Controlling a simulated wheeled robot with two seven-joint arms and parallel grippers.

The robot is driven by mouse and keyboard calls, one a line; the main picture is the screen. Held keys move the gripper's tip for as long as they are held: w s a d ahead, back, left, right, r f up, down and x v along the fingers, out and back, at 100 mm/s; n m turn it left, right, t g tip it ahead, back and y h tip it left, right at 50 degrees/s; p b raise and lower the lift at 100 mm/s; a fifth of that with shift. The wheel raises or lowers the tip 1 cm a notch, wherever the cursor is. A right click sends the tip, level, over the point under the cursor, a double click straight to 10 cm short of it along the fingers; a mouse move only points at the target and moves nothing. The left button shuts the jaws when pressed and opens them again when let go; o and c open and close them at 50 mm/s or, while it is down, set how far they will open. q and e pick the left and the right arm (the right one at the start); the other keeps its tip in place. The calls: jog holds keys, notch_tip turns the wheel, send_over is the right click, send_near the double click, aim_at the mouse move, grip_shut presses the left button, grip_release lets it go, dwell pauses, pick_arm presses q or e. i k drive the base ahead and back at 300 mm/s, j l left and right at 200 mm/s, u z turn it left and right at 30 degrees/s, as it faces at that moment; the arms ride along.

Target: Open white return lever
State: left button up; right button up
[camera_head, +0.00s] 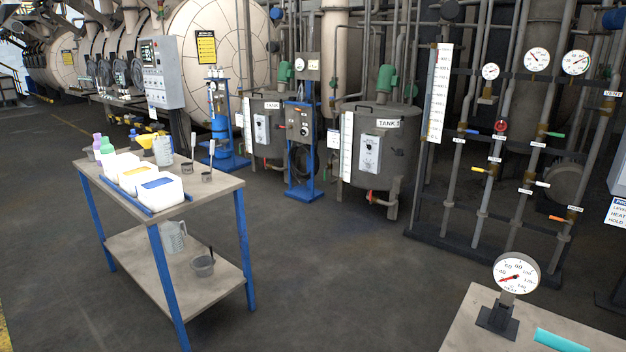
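Other levers on the rack are blue (472,131), green (555,134), yellow (478,170) and orange (558,218). Neither of my grippers shows in this view.
A bench (465,325) with a dial gauge (516,273) and a teal object (560,340) stands at the lower right, in front of the rack. A blue-legged cart (215,190) with containers is at left. Floor between cart and rack is clear. Tanks (400,160) stand behind.

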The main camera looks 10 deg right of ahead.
aim_at(539, 184)
jog(key=i+j+u, duration=0.55)
jog(key=i+u, duration=0.15)
jog(key=i, duration=0.25)
jog(key=i+z, duration=0.4)
jog(key=i+j+z, duration=0.15)
jog(key=i+z, duration=0.25)
jog(key=i+l+z, duration=0.25)
jog(key=i+z, duration=0.25)
jog(key=i+l+z, duration=0.1)
jog(key=i+z, duration=0.85)
jog(key=i+l+z, duration=0.15)
jog(key=i+z, duration=0.2)
jog(key=i, duration=0.55)
jog(key=i+j+z, duration=0.1)
jog(key=i+z, duration=0.2)
jog(key=i, duration=0.6)
jog(key=i+l, duration=0.85)
jog(key=l, duration=0.15)
jog(key=i+j+u, duration=0.05)
